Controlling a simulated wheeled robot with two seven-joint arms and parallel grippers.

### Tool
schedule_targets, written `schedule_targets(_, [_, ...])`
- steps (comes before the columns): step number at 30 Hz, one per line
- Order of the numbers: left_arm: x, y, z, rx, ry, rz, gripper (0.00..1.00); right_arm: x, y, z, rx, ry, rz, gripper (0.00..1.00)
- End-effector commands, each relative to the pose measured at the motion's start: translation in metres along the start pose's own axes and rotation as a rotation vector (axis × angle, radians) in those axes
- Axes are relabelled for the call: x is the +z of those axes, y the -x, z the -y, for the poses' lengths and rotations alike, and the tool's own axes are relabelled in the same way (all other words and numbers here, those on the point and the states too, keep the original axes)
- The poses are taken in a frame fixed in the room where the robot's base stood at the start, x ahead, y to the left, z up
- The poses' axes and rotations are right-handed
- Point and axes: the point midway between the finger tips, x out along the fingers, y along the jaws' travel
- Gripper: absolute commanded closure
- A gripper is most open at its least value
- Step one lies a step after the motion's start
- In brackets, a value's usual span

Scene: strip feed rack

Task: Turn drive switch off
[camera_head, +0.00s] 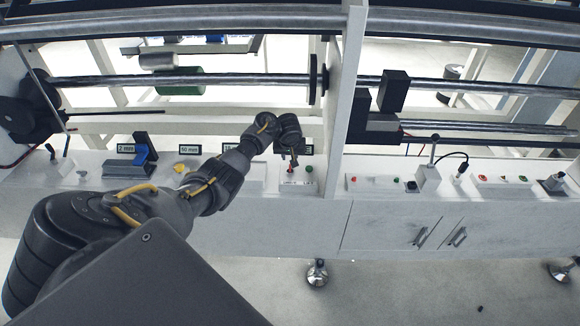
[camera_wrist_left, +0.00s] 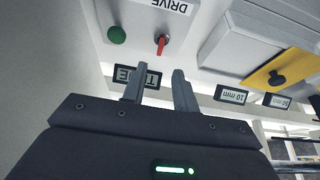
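The drive switch (camera_wrist_left: 161,44) is a small red lever below the DRIVE label (camera_wrist_left: 172,6) in the left wrist view. It stands on a white panel next to a green button (camera_wrist_left: 117,35). My left gripper (camera_wrist_left: 158,72) is open and empty, with its two fingers apart and the switch beyond the tips, not between them. In the head view, my left gripper (camera_head: 290,158) is over the panel with the red switch (camera_head: 290,169), partly covering this area. My right gripper is not in view.
A TIME display (camera_wrist_left: 151,78) sits partly behind the fingers. A yellow plate with a black knob (camera_wrist_left: 278,77) and a 10 mm display (camera_wrist_left: 231,94) are to the right. In the head view, a white post (camera_head: 343,100) rises just right of the gripper, and rollers run behind.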

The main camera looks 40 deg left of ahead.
Motion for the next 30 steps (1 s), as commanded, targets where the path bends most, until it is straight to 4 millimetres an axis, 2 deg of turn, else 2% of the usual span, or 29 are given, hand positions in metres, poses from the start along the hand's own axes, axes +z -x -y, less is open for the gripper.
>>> schedule_targets(1, [0.002,-0.013,0.001,-0.003,0.000,0.002,0.71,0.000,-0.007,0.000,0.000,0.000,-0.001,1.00])
schedule_targets(6, [0.002,-0.047,0.000,-0.002,0.001,0.003,0.71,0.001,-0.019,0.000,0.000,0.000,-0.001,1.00])
schedule_targets(12, [0.001,-0.073,0.000,0.000,0.001,0.001,0.71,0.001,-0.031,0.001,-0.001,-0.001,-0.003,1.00])
schedule_targets(18, [0.000,-0.084,0.001,0.000,0.001,-0.001,0.71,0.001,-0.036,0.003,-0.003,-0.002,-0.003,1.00])
schedule_targets(27, [0.000,-0.084,0.001,0.000,0.000,-0.001,0.71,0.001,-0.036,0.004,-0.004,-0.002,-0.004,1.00])
schedule_targets(30, [0.000,-0.084,0.001,0.000,0.000,-0.001,0.83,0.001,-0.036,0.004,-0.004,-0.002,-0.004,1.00])
